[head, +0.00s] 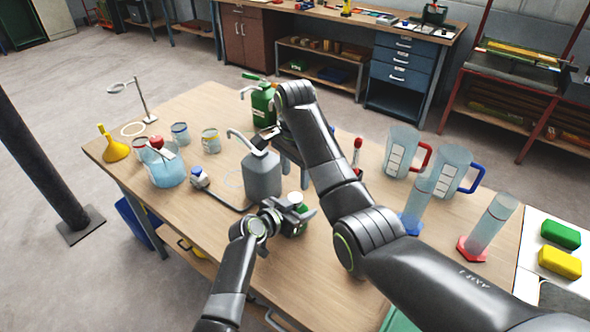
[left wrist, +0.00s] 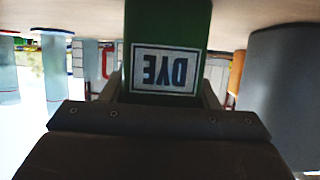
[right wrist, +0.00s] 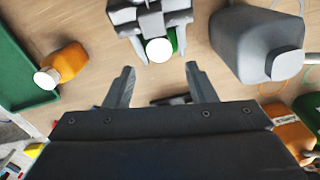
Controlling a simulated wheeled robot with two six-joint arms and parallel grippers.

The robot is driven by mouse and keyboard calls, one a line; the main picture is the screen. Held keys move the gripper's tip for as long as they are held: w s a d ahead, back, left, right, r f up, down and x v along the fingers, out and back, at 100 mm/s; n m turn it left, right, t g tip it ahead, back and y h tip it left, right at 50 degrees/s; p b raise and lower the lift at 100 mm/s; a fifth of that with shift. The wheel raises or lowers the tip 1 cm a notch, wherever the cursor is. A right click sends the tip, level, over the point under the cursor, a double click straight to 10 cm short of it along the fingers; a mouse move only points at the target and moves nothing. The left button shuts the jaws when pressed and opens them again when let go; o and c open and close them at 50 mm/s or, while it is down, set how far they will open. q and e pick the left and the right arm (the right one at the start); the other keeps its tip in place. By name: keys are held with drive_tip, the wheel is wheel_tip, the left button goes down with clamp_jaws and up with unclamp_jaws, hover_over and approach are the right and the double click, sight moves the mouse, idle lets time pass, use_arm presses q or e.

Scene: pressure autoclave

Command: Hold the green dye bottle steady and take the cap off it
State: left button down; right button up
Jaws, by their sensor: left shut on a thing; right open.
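The green dye bottle (left wrist: 168,25) fills the middle of the left wrist view, its DYE label upside down there. My left gripper (head: 290,218) is shut around the bottle near the front of the table. The bottle's white cap (right wrist: 158,50) is on it; the cap also shows in the head view (head: 294,198). My right gripper (right wrist: 158,80) is open and empty. In the right wrist view its two fingers point toward the cap, which lies just beyond the gap between them, apart from both. In the head view the right arm's forearm partly hides this gripper.
A grey jerrycan (head: 262,177) stands close beside the bottle. An orange bottle (right wrist: 70,60) and a green tray (right wrist: 25,80) lie left in the right wrist view. Jugs (head: 402,152) and cylinders (head: 488,228) stand on the table's right. A blue-liquid flask (head: 166,172) stands left.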

sight(295, 197)
drive_tip(key=shift+r+m, duration=0.4)
drive_tip(key=shift+m, duration=0.5)
drive_tip(key=shift+f, duration=3.9)
drive_tip(key=c, duration=1)
drive_tip(key=n, duration=0.6)
drive_tip(key=shift+n, duration=0.4)
drive_tip(key=shift+c, duration=0.2)
drive_tip(key=o, duration=1.1)
drive_tip(key=shift+r, duration=0.15)
